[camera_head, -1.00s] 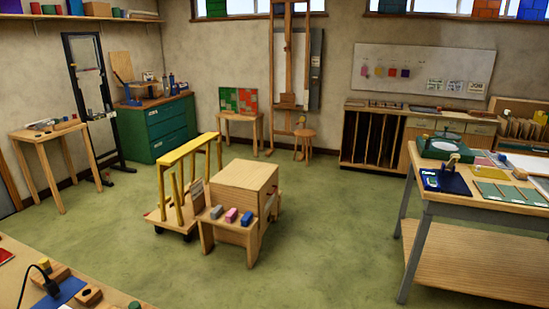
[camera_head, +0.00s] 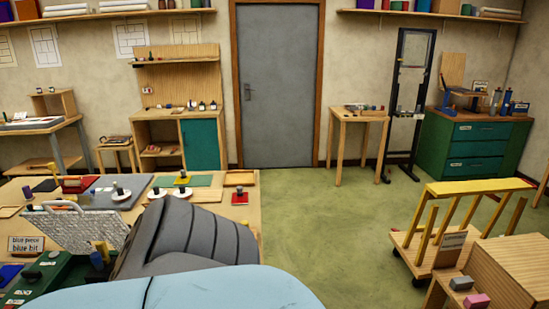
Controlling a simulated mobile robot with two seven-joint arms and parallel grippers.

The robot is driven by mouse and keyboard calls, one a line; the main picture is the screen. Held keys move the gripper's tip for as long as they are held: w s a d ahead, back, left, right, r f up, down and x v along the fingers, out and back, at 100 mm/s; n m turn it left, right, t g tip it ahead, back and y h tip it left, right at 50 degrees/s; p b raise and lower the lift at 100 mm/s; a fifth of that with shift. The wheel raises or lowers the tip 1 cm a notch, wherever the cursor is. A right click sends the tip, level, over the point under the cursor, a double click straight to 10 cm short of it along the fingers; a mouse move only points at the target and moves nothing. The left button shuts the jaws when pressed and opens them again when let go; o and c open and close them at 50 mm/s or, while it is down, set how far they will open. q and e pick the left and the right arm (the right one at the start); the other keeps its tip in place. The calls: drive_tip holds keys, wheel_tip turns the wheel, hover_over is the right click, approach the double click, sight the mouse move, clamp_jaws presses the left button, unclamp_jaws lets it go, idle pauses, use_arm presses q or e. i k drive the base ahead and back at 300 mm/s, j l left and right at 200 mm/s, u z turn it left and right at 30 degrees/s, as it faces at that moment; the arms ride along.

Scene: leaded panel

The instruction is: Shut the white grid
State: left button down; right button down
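The white grid (camera_head: 80,228) is at the lower left of the head view. It is raised and tilted, above a green base (camera_head: 50,282) on the worktable. Its right edge is next to my grey arm link, and I cannot tell whether they touch. My grey and light blue arm parts fill the bottom middle and hide part of the table. Neither gripper shows in this view.
The worktable (camera_head: 228,205) carries several small tools, a grey plate and a label (camera_head: 26,244) reading "blue bit". Green floor (camera_head: 315,225) is open right of it. A wooden cart (camera_head: 412,250) with a yellow rail and a wooden block (camera_head: 510,270) stand at the right.

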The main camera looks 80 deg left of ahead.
sight(71, 231)
drive_tip(key=u, duration=1.7)
